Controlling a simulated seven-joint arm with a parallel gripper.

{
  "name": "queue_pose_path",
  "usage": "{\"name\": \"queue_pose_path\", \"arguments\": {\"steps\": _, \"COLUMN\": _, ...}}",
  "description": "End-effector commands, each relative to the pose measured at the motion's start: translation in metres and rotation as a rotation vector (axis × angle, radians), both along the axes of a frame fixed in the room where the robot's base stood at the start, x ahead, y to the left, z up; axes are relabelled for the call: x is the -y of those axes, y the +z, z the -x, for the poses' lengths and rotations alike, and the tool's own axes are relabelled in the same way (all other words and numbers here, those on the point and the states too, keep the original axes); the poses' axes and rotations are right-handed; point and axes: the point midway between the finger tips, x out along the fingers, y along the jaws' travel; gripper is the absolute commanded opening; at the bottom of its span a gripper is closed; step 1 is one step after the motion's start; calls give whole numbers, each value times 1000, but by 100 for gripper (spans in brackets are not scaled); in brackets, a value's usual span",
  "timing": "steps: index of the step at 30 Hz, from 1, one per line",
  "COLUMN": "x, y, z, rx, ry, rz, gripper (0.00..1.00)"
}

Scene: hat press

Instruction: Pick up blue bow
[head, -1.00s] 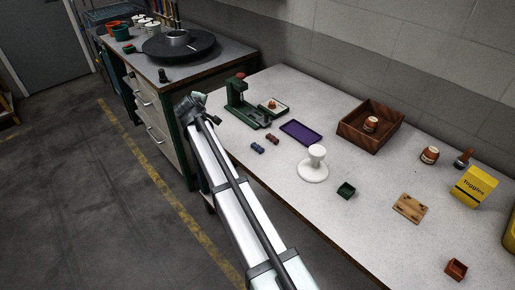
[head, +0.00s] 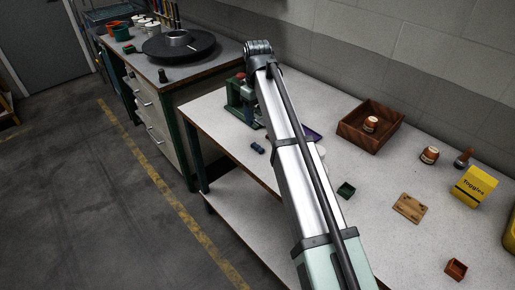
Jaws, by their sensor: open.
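The blue bow (head: 257,147) is a small dark blue piece lying on the light grey bench top, just left of my arm in the head view. My arm's white link crosses the bench and rises above the green press (head: 233,100). My gripper cannot be made out; the far end of the arm is hidden behind its own links. The small reddish bow that lay beside the blue one is hidden behind my arm.
A wooden box (head: 349,133) with a jar (head: 370,123) stands at the back. The purple tray (head: 312,134) is mostly covered by my arm.

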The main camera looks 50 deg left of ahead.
Motion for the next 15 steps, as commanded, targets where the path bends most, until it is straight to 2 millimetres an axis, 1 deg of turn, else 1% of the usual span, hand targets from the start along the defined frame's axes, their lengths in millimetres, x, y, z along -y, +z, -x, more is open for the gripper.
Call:
{"name": "queue_pose_path", "arguments": {"steps": 5, "x": 1, "y": -23, "z": 1, "rx": 0, "ry": 0, "rz": 1, "gripper": 58}}
{"name": "queue_pose_path", "arguments": {"steps": 12, "x": 1, "y": -65, "z": 0, "rx": 2, "ry": 0, "rz": 1, "gripper": 58}}
{"name": "queue_pose_path", "arguments": {"steps": 15, "x": 0, "y": -75, "z": 0, "rx": 2, "ry": 0, "rz": 0, "gripper": 58}}
